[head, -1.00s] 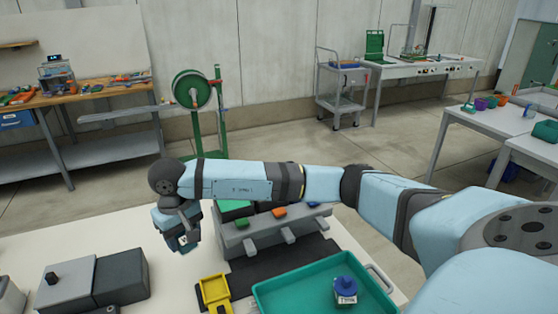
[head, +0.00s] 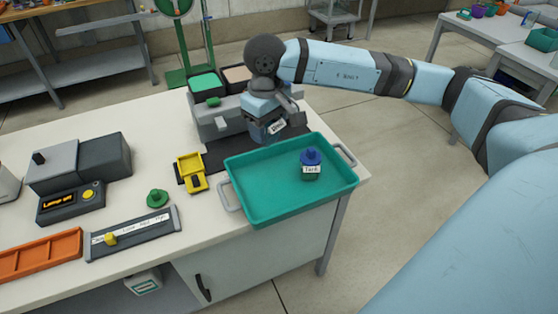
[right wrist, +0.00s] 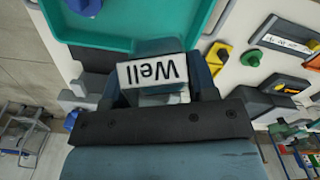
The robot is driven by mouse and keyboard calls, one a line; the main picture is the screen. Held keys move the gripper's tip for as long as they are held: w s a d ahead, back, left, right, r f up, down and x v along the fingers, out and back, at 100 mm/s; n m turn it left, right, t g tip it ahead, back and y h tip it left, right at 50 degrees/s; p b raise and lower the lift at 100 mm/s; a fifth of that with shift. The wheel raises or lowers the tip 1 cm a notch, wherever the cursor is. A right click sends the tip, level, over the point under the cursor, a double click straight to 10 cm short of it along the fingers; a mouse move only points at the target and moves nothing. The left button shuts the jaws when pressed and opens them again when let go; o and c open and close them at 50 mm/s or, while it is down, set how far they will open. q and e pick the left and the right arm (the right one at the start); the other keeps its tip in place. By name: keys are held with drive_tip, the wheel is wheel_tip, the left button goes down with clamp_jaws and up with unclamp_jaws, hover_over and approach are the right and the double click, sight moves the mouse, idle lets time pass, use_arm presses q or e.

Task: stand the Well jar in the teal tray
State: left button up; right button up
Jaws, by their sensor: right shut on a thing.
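The Well jar, with a white label reading "Well" (right wrist: 152,71), is held in my right gripper (head: 272,133). In the head view its label (head: 277,126) shows small and slanted beneath the wrist. The gripper is shut on the jar, just beyond the back left edge of the teal tray (head: 262,193). In the right wrist view the tray (right wrist: 122,18) lies right by the jar. A blue-lidded jar (head: 311,168), its label seemingly reading "Tank", stands upright in the tray's right part. The left and front of the tray are bare. My left gripper is out of view.
A grey rack (head: 215,122) with coloured tops stands behind on a dark mat. A yellow holder (head: 190,172) and green knob (head: 157,197) lie left of the tray. Further left are a grey device (head: 80,165), a labelled slider strip (head: 130,237) and an orange tray (head: 38,256).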

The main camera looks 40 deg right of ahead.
hover_over(270, 189)
wheel_tip(270, 189, down, 12)
drive_tip(key=shift+w+f, duration=0.1)
drive_tip(key=shift+f, duration=0.1)
drive_tip(key=shift+f+b, duration=0.35)
drive_tip(key=shift+f, duration=2.15)
drive_tip(key=shift+f, duration=0.2)
drive_tip(key=o, duration=1)
drive_tip(key=shift+c, duration=0.2)
